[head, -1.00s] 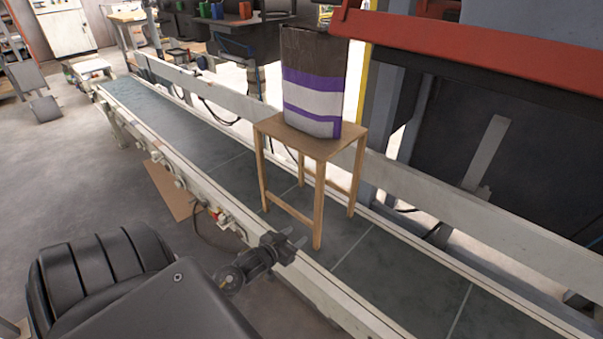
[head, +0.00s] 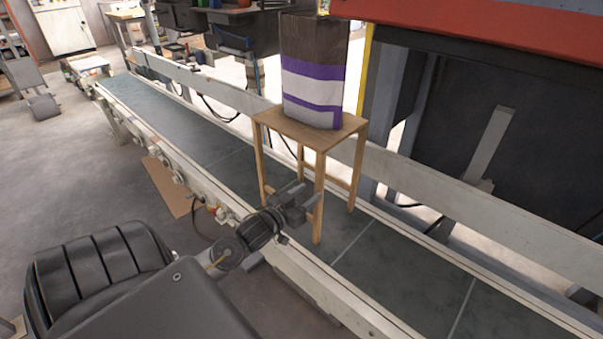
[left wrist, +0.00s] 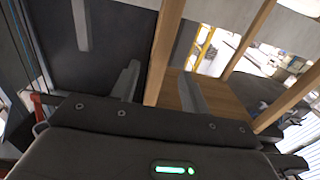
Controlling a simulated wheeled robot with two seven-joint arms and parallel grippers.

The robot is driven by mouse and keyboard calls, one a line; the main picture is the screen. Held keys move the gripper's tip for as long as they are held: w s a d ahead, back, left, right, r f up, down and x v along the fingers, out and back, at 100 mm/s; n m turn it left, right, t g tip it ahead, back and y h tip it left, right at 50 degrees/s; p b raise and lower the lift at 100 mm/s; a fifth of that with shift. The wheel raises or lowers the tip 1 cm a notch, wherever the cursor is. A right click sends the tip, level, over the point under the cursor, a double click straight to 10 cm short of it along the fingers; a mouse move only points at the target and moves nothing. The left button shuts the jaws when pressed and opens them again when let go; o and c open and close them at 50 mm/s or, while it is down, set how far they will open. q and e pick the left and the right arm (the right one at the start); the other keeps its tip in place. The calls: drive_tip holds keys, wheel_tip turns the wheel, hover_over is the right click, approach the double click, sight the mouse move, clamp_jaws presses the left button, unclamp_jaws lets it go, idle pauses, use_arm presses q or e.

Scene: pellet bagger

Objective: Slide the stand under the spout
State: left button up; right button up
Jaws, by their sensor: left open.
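The wooden stand (head: 318,143) is upright on the conveyor belt in the head view, with a tall bag (head: 312,88) in dark brown, white and purple on its top. My left gripper (head: 301,198) is open and low at the stand's near side, by its front leg and lower rail. In the left wrist view, the open left gripper (left wrist: 157,88) has a wooden leg (left wrist: 163,50) of the stand showing between its fingers; I cannot tell whether it touches. I cannot make out the spout. My right gripper is out of view.
The conveyor (head: 190,125) runs from back left to front right, with pale side rails (head: 440,200) along it. A dark machine with a red beam (head: 470,28) stands behind at the right. The belt is clear on both sides of the stand.

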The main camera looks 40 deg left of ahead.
use_arm(q)
drive_tip(key=w, duration=0.8)
drive_tip(key=shift+w, duration=0.3)
drive_tip(key=shift+a, duration=0.1)
clamp_jaws()
idle(0.5)
idle(0.5)
